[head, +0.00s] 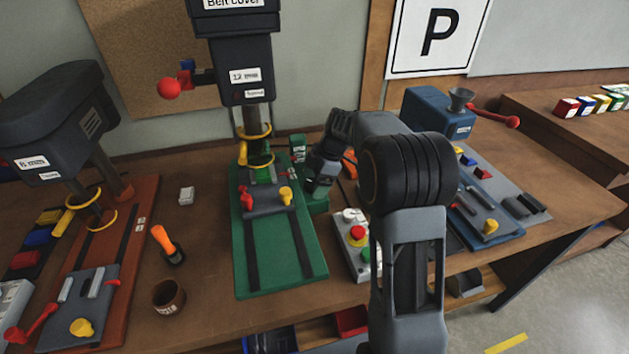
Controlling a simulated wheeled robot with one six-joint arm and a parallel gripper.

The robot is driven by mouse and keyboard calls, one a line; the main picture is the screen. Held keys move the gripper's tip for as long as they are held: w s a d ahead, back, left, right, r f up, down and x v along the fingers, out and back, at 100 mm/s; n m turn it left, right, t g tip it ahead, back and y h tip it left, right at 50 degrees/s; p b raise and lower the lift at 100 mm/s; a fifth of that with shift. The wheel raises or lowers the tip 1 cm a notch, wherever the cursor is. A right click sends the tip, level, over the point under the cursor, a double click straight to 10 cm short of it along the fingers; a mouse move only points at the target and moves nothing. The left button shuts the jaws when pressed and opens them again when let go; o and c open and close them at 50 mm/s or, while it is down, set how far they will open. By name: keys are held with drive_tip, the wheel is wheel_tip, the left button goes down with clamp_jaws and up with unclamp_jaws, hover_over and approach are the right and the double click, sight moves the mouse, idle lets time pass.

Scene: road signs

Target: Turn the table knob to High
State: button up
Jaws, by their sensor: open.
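The middle machine has a green base (280,265) with two dark slots and a dark grey block (264,200) on it. A yellow knob (287,196) is on the block's right and a red knob (243,197) on its left. Other yellow knobs show on the left machine's grey block (82,327) and on the blue machine's base (490,227). I cannot read any High mark or tell which is the table knob. My gripper (318,184) is open, just right of the middle machine's yellow knob, apparently apart from it. My arm hides part of the bench behind it.
A control box (357,235) with red and green buttons stands right of the green base. The drill head (240,70) overhangs the block. Some bench around the cup is clear.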

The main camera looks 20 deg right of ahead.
drive_tip(key=shift+c, duration=0.4)
drive_tip(key=c, duration=0.8)
drive_tip(key=shift+f+m+b, duration=0.1)
drive_tip(key=shift+m+b, duration=0.2)
drive_tip(key=shift+b, duration=0.1)
drive_tip(key=shift+f+m+t+b, duration=0.1)
drive_tip(key=shift+m+t+b, duration=0.2)
drive_tip(key=shift+m+b, duration=0.3)
drive_tip(key=shift+s+m+t+h+b, duration=0.1)
drive_tip(key=shift+m+t+h+b, duration=0.3)
drive_tip(key=shift+m+b, duration=0.7)
drive_tip(key=shift+r+m+t+h+b, duration=0.15)
drive_tip(key=shift+m+t+b, duration=0.35)
drive_tip(key=shift+m, duration=0.85)
drive_tip(key=shift+r+m+t+h+b, duration=0.15)
drive_tip(key=shift+m+t+b, duration=0.3)
drive_tip(key=shift+m, duration=0.9)
drive_tip(key=shift+f, duration=0.1)
